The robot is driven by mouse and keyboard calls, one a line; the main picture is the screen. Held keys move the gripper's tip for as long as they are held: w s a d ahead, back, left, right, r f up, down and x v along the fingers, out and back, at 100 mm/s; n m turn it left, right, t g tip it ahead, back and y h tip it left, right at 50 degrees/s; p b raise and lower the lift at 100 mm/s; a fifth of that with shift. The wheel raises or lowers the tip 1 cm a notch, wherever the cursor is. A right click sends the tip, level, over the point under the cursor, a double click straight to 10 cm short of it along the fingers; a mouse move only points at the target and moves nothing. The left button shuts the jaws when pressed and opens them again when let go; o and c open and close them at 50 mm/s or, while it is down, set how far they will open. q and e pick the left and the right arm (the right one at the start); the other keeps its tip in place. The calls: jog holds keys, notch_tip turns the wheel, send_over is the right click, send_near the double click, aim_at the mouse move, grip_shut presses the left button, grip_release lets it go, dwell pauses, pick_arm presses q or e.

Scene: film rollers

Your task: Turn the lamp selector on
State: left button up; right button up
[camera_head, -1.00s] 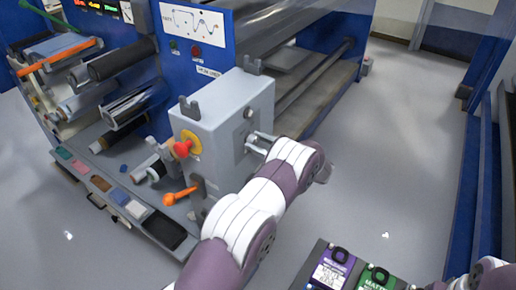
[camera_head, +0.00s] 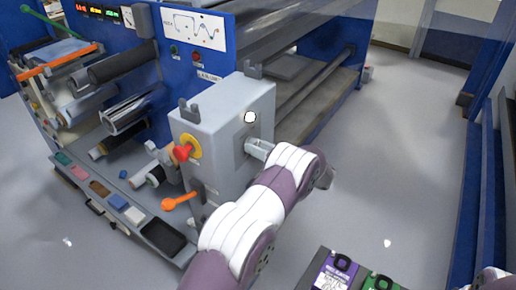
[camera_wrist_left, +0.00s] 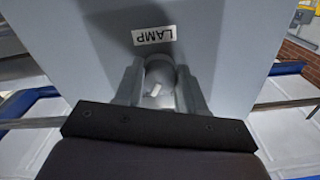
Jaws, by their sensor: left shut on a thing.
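The lamp selector (camera_wrist_left: 157,88) is a small grey knob with a pale mark, on the grey panel below the LAMP label (camera_wrist_left: 154,36) in the left wrist view. The label appears upside down there. My left gripper (camera_wrist_left: 157,95) is shut on the selector, one finger on each side. In the head view the left gripper (camera_head: 251,147) touches the right face of the grey control box (camera_head: 222,110), and its fingers hide the selector. A round lamp (camera_head: 250,117) above the gripper on that face shows bright white. My right gripper is out of view.
A red knob on a yellow disc (camera_head: 184,152) and an orange lever (camera_head: 180,199) are on the box's left side. The blue roller machine (camera_head: 200,60) stands behind. Purple and green containers (camera_head: 335,272) are at the bottom. Open floor lies right.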

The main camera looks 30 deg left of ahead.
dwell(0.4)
pick_arm(q)
jog(key=o, duration=1.1)
jog(key=shift+c, duration=0.2)
jog(key=s+d+b, duration=0.1)
jog(key=d+b, duration=0.4)
jog(key=d, duration=0.7)
jog(key=shift+d, duration=0.35)
